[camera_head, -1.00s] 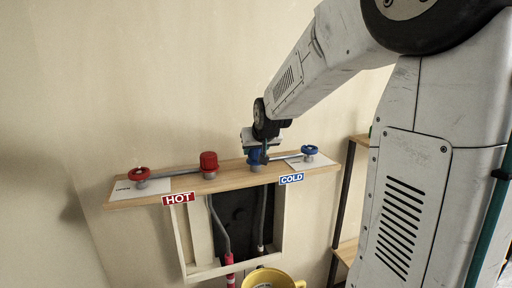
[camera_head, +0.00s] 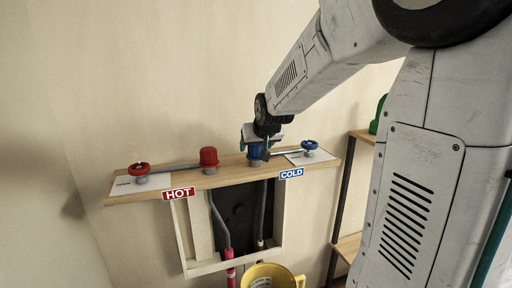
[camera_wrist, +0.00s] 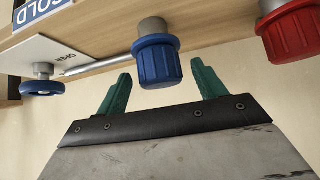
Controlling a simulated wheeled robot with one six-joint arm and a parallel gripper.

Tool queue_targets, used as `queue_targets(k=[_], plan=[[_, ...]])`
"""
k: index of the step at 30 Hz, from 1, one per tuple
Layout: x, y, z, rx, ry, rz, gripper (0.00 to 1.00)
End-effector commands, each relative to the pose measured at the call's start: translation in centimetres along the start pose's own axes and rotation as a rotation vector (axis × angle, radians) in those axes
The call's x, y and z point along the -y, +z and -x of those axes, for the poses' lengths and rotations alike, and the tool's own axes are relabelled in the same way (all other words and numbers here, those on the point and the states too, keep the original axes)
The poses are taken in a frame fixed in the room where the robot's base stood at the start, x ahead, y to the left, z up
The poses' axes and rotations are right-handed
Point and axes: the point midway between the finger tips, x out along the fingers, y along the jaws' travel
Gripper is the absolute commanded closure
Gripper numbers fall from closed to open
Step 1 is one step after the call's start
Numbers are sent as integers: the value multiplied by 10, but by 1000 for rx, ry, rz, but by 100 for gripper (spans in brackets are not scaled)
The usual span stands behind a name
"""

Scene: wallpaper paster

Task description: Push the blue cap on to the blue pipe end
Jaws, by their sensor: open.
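In the wrist view, which is upside down, the ribbed blue cap (camera_wrist: 158,62) covers the end of the grey pipe stub (camera_wrist: 153,27); grey shows between cap and board. My gripper (camera_head: 262,140) is just above the cap in the head view. In the wrist view its green fingers (camera_wrist: 159,74) are open and spread to both sides of the cap's top, with nothing gripped.
The red cap (camera_head: 208,157) stands to the left on the same shelf (camera_head: 187,180). A blue valve wheel (camera_head: 310,145) is close on the right, a red one (camera_head: 139,169) far left. A yellow bucket (camera_head: 272,275) is below. The wall is close behind.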

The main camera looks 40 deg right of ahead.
Motion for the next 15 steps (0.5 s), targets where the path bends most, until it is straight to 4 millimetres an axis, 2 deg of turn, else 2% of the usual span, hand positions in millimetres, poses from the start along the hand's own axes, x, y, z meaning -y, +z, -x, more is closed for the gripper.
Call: queue_targets(k=[3,9,15], plan=[[0,-1,22,-5,0,0,30],[0,0,52,-3,0,0,30],[0,0,63,0,0,0,30]])
